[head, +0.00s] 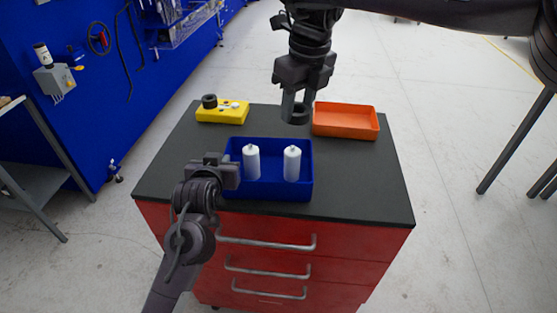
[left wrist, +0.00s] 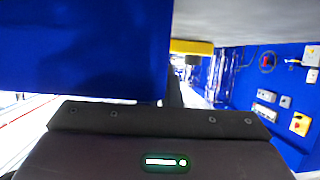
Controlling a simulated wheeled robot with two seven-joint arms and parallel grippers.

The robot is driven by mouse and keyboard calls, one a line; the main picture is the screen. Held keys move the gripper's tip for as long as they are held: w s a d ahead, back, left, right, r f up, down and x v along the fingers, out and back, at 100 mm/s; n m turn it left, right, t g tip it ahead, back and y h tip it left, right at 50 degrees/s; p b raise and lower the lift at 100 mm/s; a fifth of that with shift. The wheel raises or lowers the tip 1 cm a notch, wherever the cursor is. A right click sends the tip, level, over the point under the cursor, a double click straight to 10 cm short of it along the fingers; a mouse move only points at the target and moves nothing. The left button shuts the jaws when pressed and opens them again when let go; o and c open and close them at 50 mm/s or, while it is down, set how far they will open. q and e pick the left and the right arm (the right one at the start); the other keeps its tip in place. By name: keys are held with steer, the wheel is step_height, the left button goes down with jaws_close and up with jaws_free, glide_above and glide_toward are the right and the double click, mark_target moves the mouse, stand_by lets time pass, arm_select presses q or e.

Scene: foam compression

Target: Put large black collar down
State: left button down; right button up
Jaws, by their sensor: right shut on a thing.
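My right gripper (head: 297,103) comes in from the top and points down, shut on a large black collar (head: 299,115). The fingers partly cover the collar, which is above the dark tabletop, between the yellow block and the orange tray. I cannot tell whether the collar touches the table. Another black ring-like piece (head: 209,101) sits on the left end of the yellow block (head: 234,116). My left gripper (head: 232,172) is at the left side of the blue bin, away from the collar. Its fingers cannot be made out in either view.
The blue bin (head: 265,190) holds two white bottles, one left (head: 251,162) and one right (head: 292,164). The orange tray (head: 346,133) at the back right looks empty. The dark tabletop (head: 362,180) is clear at the right and front. The left wrist view shows the yellow block (left wrist: 192,47).

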mark_target(305, 113)
step_height(305, 113, down, 9)
stand_by(0.4)
steer(key=shift+f, duration=0.6)
steer(key=o, duration=1)
steer(key=r, duration=0.4)
steer(key=d+r, duration=0.1)
steer(key=r, duration=0.3)
steer(key=s+r, duration=0.1)
steer(key=r, duration=0.4)
steer(key=shift+s+d, duration=0.1)
steer(key=shift+d, duration=0.05)
